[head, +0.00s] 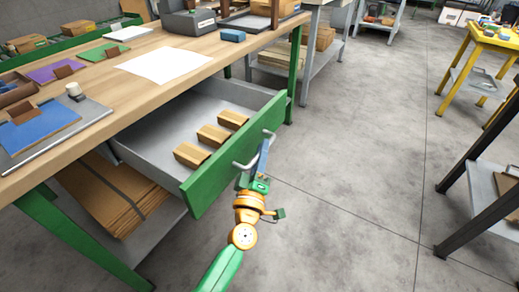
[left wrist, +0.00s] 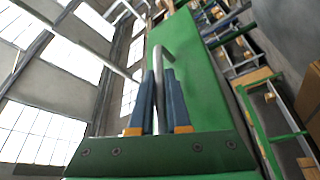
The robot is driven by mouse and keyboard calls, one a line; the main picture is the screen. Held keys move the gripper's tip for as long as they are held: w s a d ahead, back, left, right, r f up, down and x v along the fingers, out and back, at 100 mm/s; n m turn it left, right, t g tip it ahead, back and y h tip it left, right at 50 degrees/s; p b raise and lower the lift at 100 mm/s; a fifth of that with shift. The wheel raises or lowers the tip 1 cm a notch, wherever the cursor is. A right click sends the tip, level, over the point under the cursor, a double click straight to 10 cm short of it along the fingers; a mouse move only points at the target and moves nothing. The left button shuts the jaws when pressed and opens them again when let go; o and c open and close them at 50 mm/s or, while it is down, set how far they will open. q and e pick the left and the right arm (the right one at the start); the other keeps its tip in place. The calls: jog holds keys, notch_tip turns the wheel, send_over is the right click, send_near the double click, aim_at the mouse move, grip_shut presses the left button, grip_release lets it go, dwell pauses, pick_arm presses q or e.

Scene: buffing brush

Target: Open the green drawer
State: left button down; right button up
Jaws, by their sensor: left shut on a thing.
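The green drawer (head: 208,188) under the wooden workbench stands pulled out, with its grey inside showing. Three brown blocks (head: 212,134) lie in a row in it. A metal bar handle (head: 248,164) is on its green front. My left gripper (head: 262,155) is at the handle, its blue fingers shut on it. In the left wrist view the handle (left wrist: 158,62) stands between the two fingers, against the green drawer front (left wrist: 195,70). My right gripper is in neither view.
The workbench top (head: 130,85) holds a white sheet, coloured mats, a blue brush-like block (head: 232,35) and a grey box. Flat cardboard (head: 110,195) lies on the shelf below. A dark-framed rack (head: 480,190) stands at the right. The concrete floor between is clear.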

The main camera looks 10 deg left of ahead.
pick_arm(q)
jog(key=c, duration=0.9)
grip_release()
jog(key=v, duration=0.7)
